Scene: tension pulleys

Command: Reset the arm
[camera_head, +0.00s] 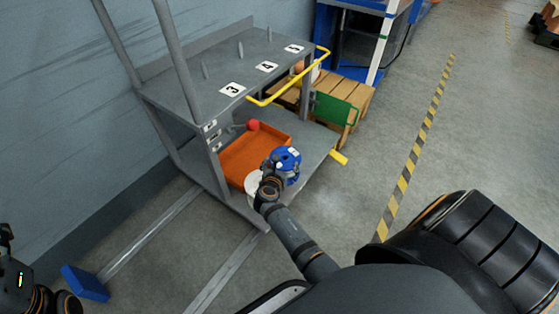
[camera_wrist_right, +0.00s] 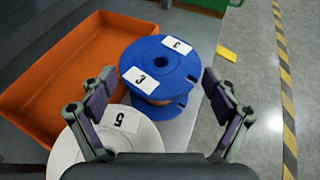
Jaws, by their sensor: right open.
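My right arm reaches over the lower shelf of a grey cart in the head view, and its gripper (camera_head: 273,176) is close to a blue spool (camera_head: 288,158). In the right wrist view the right gripper (camera_wrist_right: 160,88) is open, its two fingers wide apart with nothing between the pads. The blue spool (camera_wrist_right: 160,62), with white labels reading 3, stands ahead of the fingers. A white spool (camera_wrist_right: 128,130) labelled 5 lies nearer, below the left finger, partly hidden by the gripper; its edge shows in the head view (camera_head: 252,186). Only dark parts of my left arm show at lower left.
The cart's upper shelf (camera_head: 200,88) has upright pegs, number labels and a yellow handle (camera_head: 290,88). A wooden pallet (camera_head: 355,92) stands behind.

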